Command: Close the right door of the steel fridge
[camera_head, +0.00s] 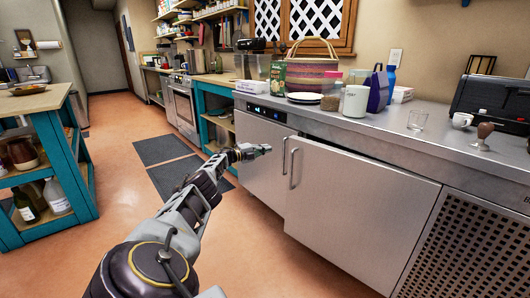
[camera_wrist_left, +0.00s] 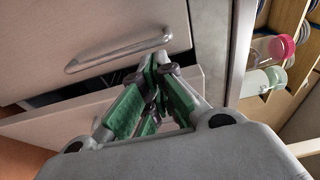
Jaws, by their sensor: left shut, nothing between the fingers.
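The steel fridge is built in under the counter, with two doors in the head view. Its right door (camera_head: 355,210) stands slightly ajar, with a dark gap along its top edge. Its bar handle (camera_head: 293,168) is near the door's left edge. The left door (camera_head: 258,165) looks closed. My left gripper (camera_head: 262,149) is shut and empty, in front of the left door and left of the right door's handle. In the left wrist view its green-padded fingers (camera_wrist_left: 151,105) are together, near a bar handle (camera_wrist_left: 118,49) and a dark gap between panels. My right gripper is out of view.
A teal island (camera_head: 50,165) stands at left. Open floor (camera_head: 270,255) lies before the doors.

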